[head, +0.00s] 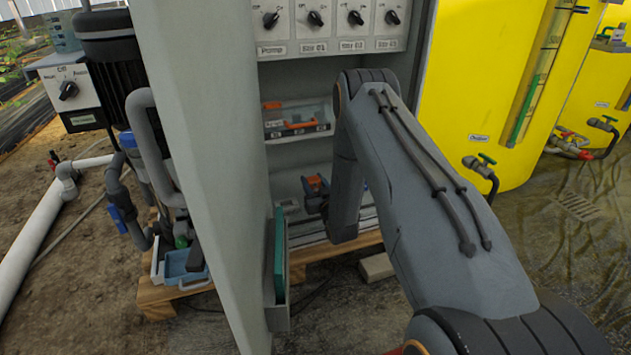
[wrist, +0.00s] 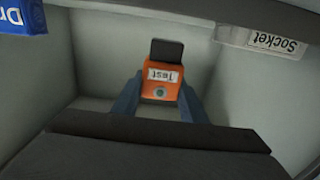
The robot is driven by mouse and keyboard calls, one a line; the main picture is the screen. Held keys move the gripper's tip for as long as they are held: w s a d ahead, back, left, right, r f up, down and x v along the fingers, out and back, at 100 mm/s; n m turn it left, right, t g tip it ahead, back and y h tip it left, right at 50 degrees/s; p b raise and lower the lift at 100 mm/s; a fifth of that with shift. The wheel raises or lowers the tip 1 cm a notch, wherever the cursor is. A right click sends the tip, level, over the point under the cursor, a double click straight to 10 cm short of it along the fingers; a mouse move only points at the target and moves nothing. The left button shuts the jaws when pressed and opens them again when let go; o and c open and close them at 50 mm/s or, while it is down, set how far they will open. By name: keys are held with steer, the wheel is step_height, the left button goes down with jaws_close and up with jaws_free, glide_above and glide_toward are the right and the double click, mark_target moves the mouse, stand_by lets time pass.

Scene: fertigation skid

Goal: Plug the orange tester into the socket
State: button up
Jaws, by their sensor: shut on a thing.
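The orange tester (wrist: 162,78) has a "Test" label, a round grey spot and a dark end that points away from me. My gripper (wrist: 159,92) is shut on it, with one blue finger on each side. In the head view the orange tester (head: 315,183) shows small inside the cabinet, with my gripper (head: 318,198) partly hidden by my arm. A "Socket" label (wrist: 272,42) is at the upper right of the wrist view, on a grey strip. The tester is apart from it, to its left. The socket's opening cannot be made out.
A blue box (wrist: 22,16) with partly cut-off lettering is at the upper left of the wrist view. The grey cabinet door (head: 205,130) stands left; a yellow tank (head: 480,90) stands right.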

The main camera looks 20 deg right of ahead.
steer(key=shift+s+a+r+p, duration=0.1)
steer(key=shift+a+p, duration=0.3)
steer(key=shift+a, duration=1.3)
steer(key=shift+s+a+f+p, duration=0.15)
steer(key=shift+a+p, duration=0.25)
steer(key=shift+a, duration=1.25)
steer(key=shift+s+a+r+p, duration=0.15)
steer(key=shift+a+p, duration=0.25)
steer(key=shift+a, duration=1.3)
steer(key=shift+w+p, duration=0.1)
steer(key=shift+p, duration=0.25)
steer(key=shift+f, duration=0.6)
steer(key=shift+f+b, duration=0.35)
steer(key=shift+f, duration=0.2)
steer(key=shift+f, duration=0.2)
